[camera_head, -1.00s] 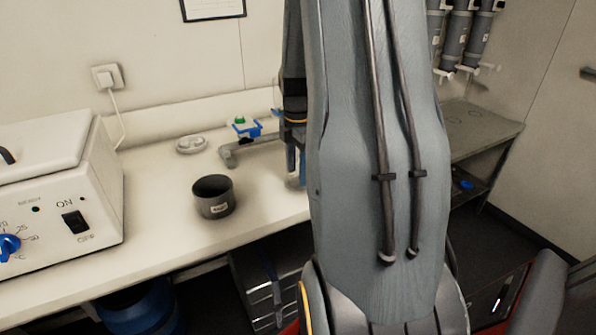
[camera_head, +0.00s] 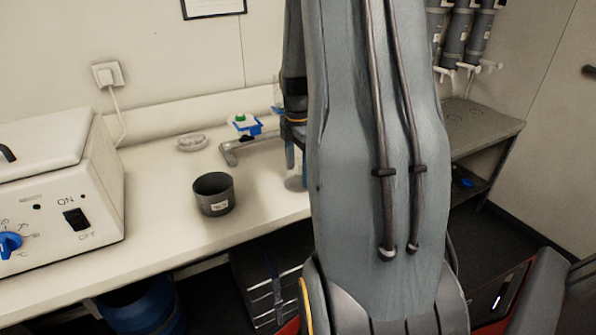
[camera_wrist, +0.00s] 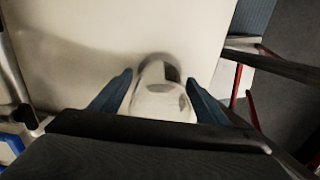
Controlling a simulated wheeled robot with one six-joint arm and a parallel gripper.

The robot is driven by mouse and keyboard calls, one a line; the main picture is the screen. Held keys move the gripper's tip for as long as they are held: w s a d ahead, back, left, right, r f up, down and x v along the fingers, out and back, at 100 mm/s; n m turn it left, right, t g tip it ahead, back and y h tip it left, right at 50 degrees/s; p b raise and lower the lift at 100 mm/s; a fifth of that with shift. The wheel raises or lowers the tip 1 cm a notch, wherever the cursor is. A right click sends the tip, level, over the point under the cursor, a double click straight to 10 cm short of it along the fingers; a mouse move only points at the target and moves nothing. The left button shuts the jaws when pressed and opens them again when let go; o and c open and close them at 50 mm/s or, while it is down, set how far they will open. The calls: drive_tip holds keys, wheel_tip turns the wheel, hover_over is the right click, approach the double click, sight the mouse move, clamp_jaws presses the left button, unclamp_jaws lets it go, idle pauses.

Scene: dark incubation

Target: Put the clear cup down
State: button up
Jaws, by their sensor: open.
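The clear cup (camera_wrist: 160,96) stands on the pale bench top between the two blue fingers of my gripper (camera_wrist: 158,92) in the wrist view. The fingers are spread, with a gap showing on the cup's left and right sides near the tips. In the head view the cup (camera_head: 294,182) is a faint shape low beside my arm. My gripper (camera_head: 292,160) is there mostly hidden behind my own arm.
A dark grey pot (camera_head: 213,195) stands on the bench left of my gripper. A grey metal fixture (camera_head: 245,147) with a blue and green part lies behind it, and a small clear dish (camera_head: 192,142) is nearby. A white device (camera_head: 62,190) fills the left.

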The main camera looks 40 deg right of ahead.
sight(298, 150)
wheel_tip(298, 150, up, 12)
drive_tip(key=shift+f+b, duration=0.25)
drive_tip(key=shift+b, duration=0.9)
drive_tip(key=s+a+f+m, duration=0.3)
drive_tip(key=a+f+m, duration=0.1)
drive_tip(key=a, duration=0.5)
drive_tip(key=s+a+f+m, duration=0.3)
drive_tip(key=a+m, duration=0.3)
drive_tip(key=a, duration=0.4)
drive_tip(key=s+a+f+m+t, duration=0.1)
drive_tip(key=s+a+f+m, duration=0.2)
drive_tip(key=a, duration=0.6)
drive_tip(key=shift+s+a+f+m, duration=0.2)
drive_tip(key=shift+f+m, duration=0.65)
drive_tip(key=shift+m, duration=0.35)
drive_tip(key=shift+d, duration=0.1)
